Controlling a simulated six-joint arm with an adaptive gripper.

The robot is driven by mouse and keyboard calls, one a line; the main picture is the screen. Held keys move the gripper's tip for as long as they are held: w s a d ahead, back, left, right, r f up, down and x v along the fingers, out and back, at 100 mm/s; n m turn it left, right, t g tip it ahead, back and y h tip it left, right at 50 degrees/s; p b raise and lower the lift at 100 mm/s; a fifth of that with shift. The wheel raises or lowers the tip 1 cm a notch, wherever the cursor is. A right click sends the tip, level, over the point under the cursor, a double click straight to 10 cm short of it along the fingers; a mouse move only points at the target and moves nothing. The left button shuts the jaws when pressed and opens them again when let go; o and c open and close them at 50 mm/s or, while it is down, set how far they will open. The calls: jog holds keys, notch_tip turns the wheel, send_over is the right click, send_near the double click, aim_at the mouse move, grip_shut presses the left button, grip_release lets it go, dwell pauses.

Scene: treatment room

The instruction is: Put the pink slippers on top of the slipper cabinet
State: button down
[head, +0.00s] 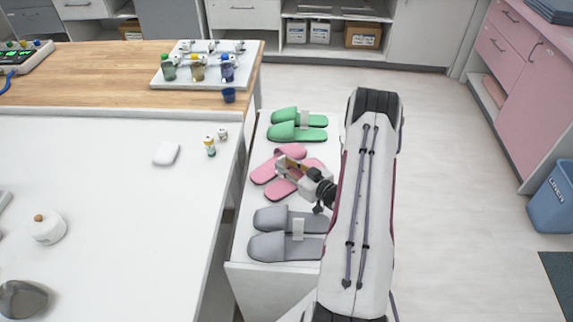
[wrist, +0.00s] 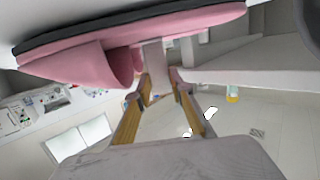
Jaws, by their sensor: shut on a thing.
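The pair of pink slippers (head: 263,175) is between the green and grey pairs in the head view, over the white slipper cabinet (head: 243,240). They point at a slant compared with the other pairs. My gripper (head: 284,164) reaches in from the right and covers part of them. In the wrist view, a pink slipper (wrist: 90,66) with a dark sole fills the top, and my gripper's fingers (wrist: 160,84) are shut on a pale tab (wrist: 155,55) beside it. I cannot tell whether the slippers touch the cabinet top.
Green slippers (head: 297,132) lie behind and grey slippers (head: 278,246) in front, each with a pale tab. A white table (head: 110,220) stands to the left, with small bottles (head: 210,146). Clear floor (head: 455,210) is on the right, before a blue bin (head: 553,197).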

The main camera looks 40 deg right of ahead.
jog(key=shift+s+f, duration=0.1)
jog(key=shift+f, duration=0.7)
jog(key=c, duration=1.7)
grip_release()
jog(key=shift+s, duration=0.2)
jog(key=shift+s+r, duration=0.2)
jog(key=shift+s, duration=0.65)
jog(key=shift+s+d+r, duration=0.1)
jog(key=shift+s+r, duration=0.3)
jog(key=shift+s, duration=0.5)
jog(key=shift+s+a+r, duration=0.1)
jog(key=shift+s+r, duration=0.25)
jog(key=shift+s, duration=0.55)
jog(key=shift+s+d+r, duration=0.1)
jog(key=shift+s+r, duration=0.3)
jog(key=shift+s, duration=0.5)
jog(key=shift+w+r, duration=0.1)
jog(key=shift+w, duration=0.05)
